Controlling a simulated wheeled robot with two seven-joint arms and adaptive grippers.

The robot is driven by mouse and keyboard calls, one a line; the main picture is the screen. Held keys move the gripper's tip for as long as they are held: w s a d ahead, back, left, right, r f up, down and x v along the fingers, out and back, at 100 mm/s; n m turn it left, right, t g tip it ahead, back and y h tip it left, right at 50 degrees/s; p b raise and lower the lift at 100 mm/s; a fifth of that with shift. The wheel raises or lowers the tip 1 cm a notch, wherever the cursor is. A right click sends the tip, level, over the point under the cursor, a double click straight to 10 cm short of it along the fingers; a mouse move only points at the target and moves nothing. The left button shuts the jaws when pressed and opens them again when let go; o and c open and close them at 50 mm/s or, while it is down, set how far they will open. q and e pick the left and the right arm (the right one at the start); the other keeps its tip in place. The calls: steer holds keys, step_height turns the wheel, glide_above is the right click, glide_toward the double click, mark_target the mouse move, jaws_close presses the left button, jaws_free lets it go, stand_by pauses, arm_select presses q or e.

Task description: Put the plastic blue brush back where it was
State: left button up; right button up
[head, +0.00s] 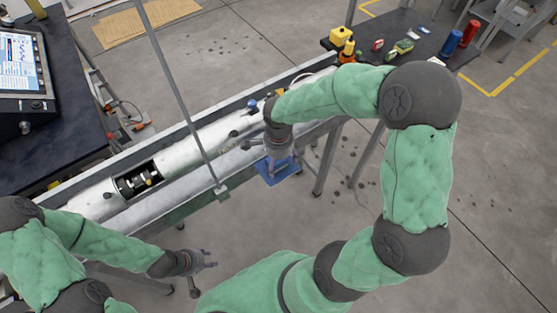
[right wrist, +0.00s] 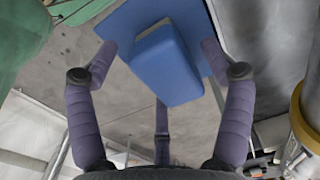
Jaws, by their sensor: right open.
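A blue flat piece (head: 284,168) shows under my right gripper (head: 280,160), beside the near edge of the metal trough in the head view. In the right wrist view a blue block (right wrist: 165,62) lies against a flat blue sheet (right wrist: 178,10); which part is the brush I cannot tell for sure. My right gripper's fingers are open, one on either side of the block, with gaps visible. My left gripper (head: 205,270) is in front of the trough at lower left, fingers spread, with nothing visible between them.
A long silvery cylinder (head: 205,142) lies along the trough, with a dark opening (head: 139,180). A thin grey pole (head: 178,85) rises across it. A dark table (head: 452,38) at back right holds a yellow block (head: 341,34), a blue cylinder (head: 451,42) and a red cylinder (head: 468,33).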

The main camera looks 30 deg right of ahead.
step_height(320, 180, up, 12)
steer(key=p, duration=0.3)
steer(key=shift+r, duration=0.1)
stand_by(1.4)
